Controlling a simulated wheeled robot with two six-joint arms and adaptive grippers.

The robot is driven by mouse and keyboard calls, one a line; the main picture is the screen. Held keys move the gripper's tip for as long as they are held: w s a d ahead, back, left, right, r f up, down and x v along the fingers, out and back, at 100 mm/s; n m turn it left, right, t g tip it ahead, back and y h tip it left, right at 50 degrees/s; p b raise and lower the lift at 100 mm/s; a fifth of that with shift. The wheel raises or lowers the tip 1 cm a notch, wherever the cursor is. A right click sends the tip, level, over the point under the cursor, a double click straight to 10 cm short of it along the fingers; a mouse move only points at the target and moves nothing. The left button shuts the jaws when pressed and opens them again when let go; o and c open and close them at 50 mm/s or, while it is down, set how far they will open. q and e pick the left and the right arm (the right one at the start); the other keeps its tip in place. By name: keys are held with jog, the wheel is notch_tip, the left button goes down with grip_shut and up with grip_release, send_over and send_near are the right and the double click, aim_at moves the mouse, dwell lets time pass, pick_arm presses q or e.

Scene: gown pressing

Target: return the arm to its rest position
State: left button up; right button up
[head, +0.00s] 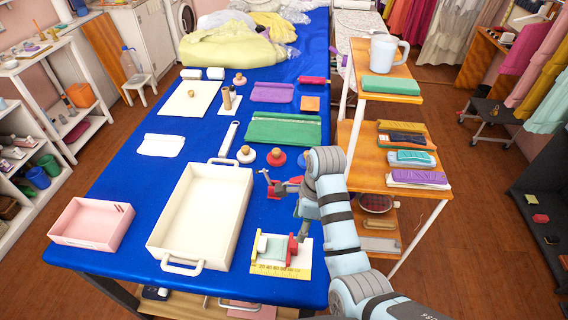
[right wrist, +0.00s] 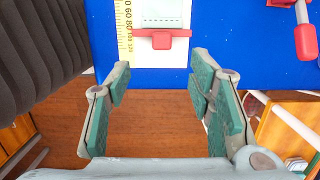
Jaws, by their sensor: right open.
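My right arm reaches in from the lower right in the head view. My left gripper is not in view.
A red-handled tool (head: 284,187) lies close to the gripper on the blue table (head: 120,200). A cream tray (head: 203,250) and a pink box (head: 92,222) stand to the left. A wooden shelf (head: 430,205) with folded cloths is close on the arm's right.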

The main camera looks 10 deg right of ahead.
jog(key=s+d+f+n+t+h, duration=0.1)
jog(key=s+d+f+n, duration=0.7)
jog(key=s, duration=0.2)
jog(key=s+d+r+n+t+h, duration=0.1)
jog(key=s+d+n, duration=0.2)
jog(key=s+n, duration=0.4)
jog(key=s+d+r+n+t+h, duration=0.1)
jog(key=s+d+n, duration=0.2)
jog(key=s+n, duration=0.35)
notch_tip(320, 180, down, 19)
jog(key=s+d+g+b, duration=0.1)
jog(key=s+d, duration=0.1)
pick_arm(q)
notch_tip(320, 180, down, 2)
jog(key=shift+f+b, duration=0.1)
jog(key=shift+b, duration=0.5)
pick_arm(e)
jog(key=s+f+g, duration=0.1)
jog(key=s+f, duration=1.3)
jog(key=shift+s+d+f, duration=0.2)
jog(key=shift+d+f, duration=0.1)
jog(key=shift+f, duration=0.1)
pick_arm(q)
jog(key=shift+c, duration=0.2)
pick_arm(e)
jog(key=shift+c, duration=0.2)
